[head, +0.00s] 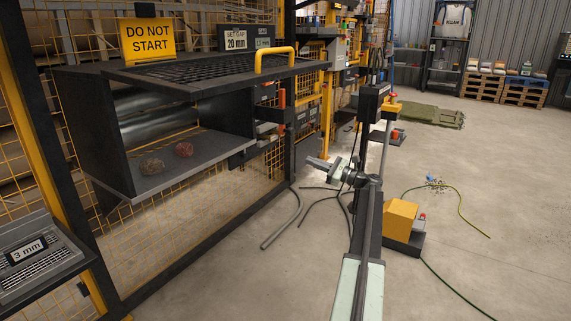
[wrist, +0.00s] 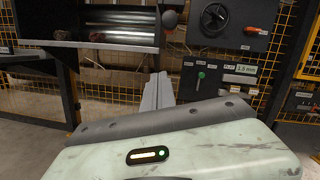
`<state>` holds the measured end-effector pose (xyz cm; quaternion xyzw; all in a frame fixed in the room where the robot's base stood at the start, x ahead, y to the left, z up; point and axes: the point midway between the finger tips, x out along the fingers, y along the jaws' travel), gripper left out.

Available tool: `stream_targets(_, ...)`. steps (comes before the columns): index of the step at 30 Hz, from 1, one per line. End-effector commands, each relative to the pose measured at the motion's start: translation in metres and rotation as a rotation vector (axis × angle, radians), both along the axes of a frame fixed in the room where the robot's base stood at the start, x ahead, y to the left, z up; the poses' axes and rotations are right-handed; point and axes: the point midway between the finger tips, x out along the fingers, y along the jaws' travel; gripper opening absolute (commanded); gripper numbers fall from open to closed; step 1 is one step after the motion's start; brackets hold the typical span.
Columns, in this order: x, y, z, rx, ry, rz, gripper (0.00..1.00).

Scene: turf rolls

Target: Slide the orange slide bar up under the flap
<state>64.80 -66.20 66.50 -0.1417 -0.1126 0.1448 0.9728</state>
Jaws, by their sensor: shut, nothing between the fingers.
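In the head view a small upright orange piece (head: 282,98), which looks like the slide bar, is at the right side of the roller box, below the raised mesh flap (head: 200,72) with its yellow handle. In the wrist view an orange handle (wrist: 257,31) is on a black panel beside a handwheel; I cannot tell if it is the same piece. My gripper (head: 312,161) is in front of the box, apart from it and lower than the orange piece. In the wrist view its grey fingers (wrist: 158,88) are together and empty.
Two reddish lumps (head: 168,156) lie on the tray under the rollers. A yellow "DO NOT START" sign (head: 149,40) stands on top. A yellow mesh fence (head: 200,240) runs below. Hoses (head: 283,222) lie on the floor. The floor to the right is mostly open.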

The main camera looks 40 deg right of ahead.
Motion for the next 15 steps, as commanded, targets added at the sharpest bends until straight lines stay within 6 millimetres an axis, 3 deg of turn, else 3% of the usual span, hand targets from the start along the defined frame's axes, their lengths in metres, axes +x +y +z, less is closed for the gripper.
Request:
stream_targets(1,-0.011,-0.019,-0.005,0.031,-0.02,-0.017,0.0)
stream_targets(4,-0.021,-0.031,0.002,0.064,-0.04,-0.028,0.0)
stream_targets(15,-0.008,-0.021,0.006,0.066,-0.041,-0.015,0.0)
